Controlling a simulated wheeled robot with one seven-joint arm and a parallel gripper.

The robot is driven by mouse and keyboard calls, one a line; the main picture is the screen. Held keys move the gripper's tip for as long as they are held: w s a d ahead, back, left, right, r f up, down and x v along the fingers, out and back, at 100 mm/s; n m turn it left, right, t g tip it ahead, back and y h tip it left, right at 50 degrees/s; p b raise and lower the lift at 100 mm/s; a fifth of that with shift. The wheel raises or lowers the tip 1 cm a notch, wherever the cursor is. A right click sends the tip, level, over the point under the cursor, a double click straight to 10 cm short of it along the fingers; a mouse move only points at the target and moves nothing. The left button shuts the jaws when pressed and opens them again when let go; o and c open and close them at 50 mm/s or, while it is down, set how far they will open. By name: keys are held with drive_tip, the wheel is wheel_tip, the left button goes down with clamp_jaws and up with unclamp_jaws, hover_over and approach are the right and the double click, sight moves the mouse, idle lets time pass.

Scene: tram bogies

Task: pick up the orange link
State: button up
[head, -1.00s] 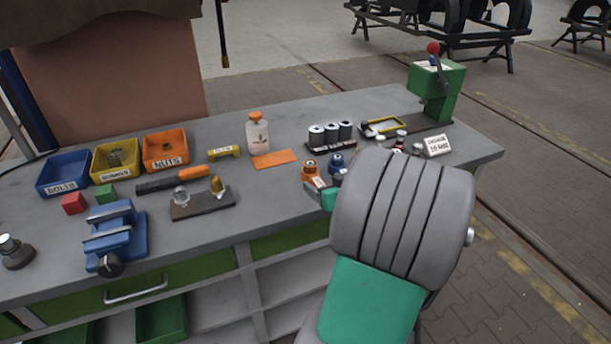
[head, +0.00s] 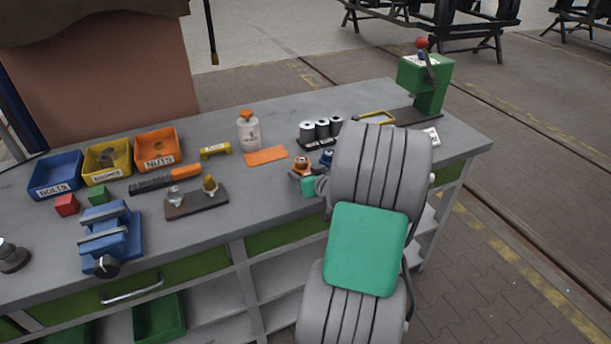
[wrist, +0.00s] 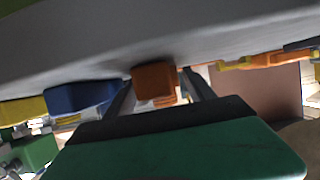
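The orange link (head: 301,163) stands near the front edge of the grey bench in the head view, beside the blue link (head: 327,157). My gripper (wrist: 158,88) is at the orange link, mostly hidden behind my own arm in the head view. In the wrist view the orange link (wrist: 153,80) sits between my two fingertips, with a narrow gap showing at the right finger. The fingers are apart; I see no firm grip. The blue link (wrist: 80,97) is left of the fingers there.
Left of the link are a flat orange plate (head: 265,156), a white bottle (head: 248,133) and a dark holder (head: 197,204). Grey cylinders (head: 321,130) stand behind it. A green lever press (head: 424,85) is at the back right. My arm hides part of the bench.

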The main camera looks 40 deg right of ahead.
clamp_jaws()
idle(0.5)
drive_tip(key=shift+r, duration=0.15)
